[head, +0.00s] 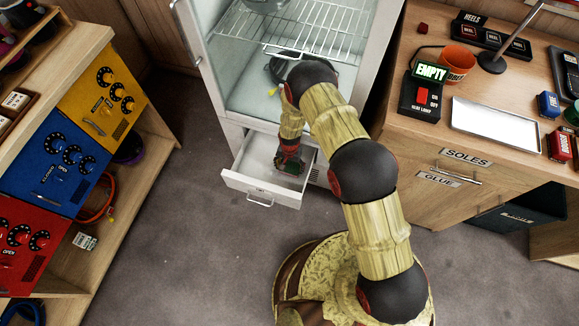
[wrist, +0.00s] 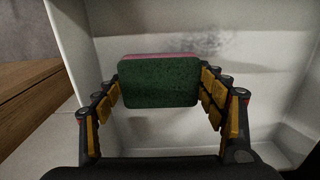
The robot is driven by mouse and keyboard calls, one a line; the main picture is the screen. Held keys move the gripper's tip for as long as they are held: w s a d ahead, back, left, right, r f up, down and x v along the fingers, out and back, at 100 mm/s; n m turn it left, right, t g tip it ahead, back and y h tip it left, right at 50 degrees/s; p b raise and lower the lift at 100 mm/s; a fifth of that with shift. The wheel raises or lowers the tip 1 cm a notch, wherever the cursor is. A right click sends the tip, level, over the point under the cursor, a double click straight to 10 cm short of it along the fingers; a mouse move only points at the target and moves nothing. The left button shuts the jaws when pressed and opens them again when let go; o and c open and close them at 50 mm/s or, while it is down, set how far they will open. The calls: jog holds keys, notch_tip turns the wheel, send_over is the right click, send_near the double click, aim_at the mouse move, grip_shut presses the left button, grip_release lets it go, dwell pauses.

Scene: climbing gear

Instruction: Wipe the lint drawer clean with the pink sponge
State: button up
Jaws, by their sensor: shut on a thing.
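The lint drawer (head: 240,184) is pulled open at the foot of the white cabinet. Its pale inside fills much of the wrist view (wrist: 270,105), with a dark grey smudge on the surface beyond the sponge and fainter marks lower down. The sponge (wrist: 158,84) has a green face towards the wrist camera and a thin pink edge on top. My gripper (wrist: 160,88) is shut on it, with one finger at each side. In the head view my gripper (head: 289,160) is down inside the drawer. Whether the sponge touches the drawer there is hidden.
The open cabinet with a wire rack (head: 318,28) stands above the drawer, close to my arm. A workbench (head: 440,130) with a metal tray (head: 510,122) and an orange cup (head: 459,62) is on the right. A shelf with coloured panels (head: 60,165) is on the left. Floor between is clear.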

jog(key=shift+r+p, duration=1.2)
jog(key=shift+r, duration=1.15)
jog(key=shift+r+p, duration=0.75)
jog(key=shift+r, duration=0.75)
